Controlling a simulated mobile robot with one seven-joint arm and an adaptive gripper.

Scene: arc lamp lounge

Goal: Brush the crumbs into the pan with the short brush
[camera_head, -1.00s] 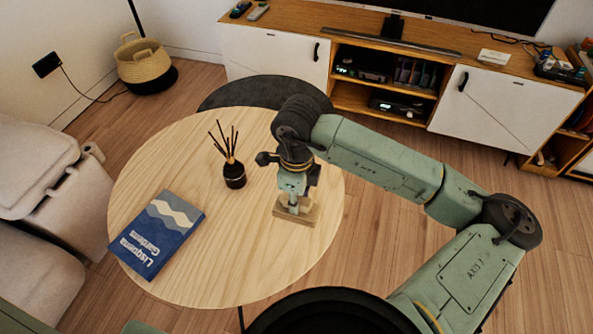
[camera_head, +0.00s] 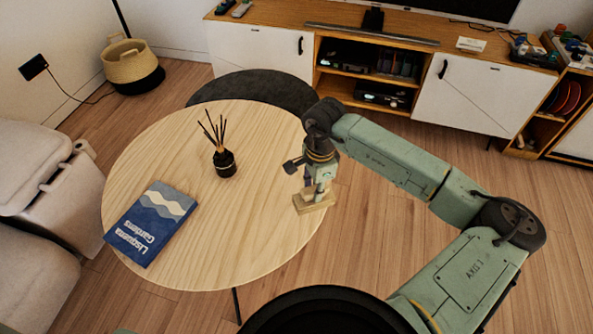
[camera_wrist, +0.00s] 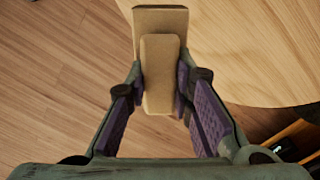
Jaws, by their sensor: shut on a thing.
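The short brush is a pale wooden block with a raised wooden grip. In the head view the brush (camera_head: 315,204) is at the right edge of the round table (camera_head: 250,235). In the wrist view the brush (camera_wrist: 160,20) overlaps the table edge, with floor beside it. My gripper (camera_head: 319,186) is shut on the brush's grip; in the wrist view the purple finger pads of my gripper (camera_wrist: 160,85) flank it. I cannot tell if the brush touches the tabletop. No crumbs or pan can be made out; my arm hides part of the scene.
A dark reed diffuser (camera_head: 225,163) stands on the table left of my gripper. A blue book (camera_head: 150,224) lies at the table's left. A black pouf (camera_head: 262,88) is behind the table, and a media cabinet (camera_head: 260,50) stands at the back. The front tabletop is bare.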

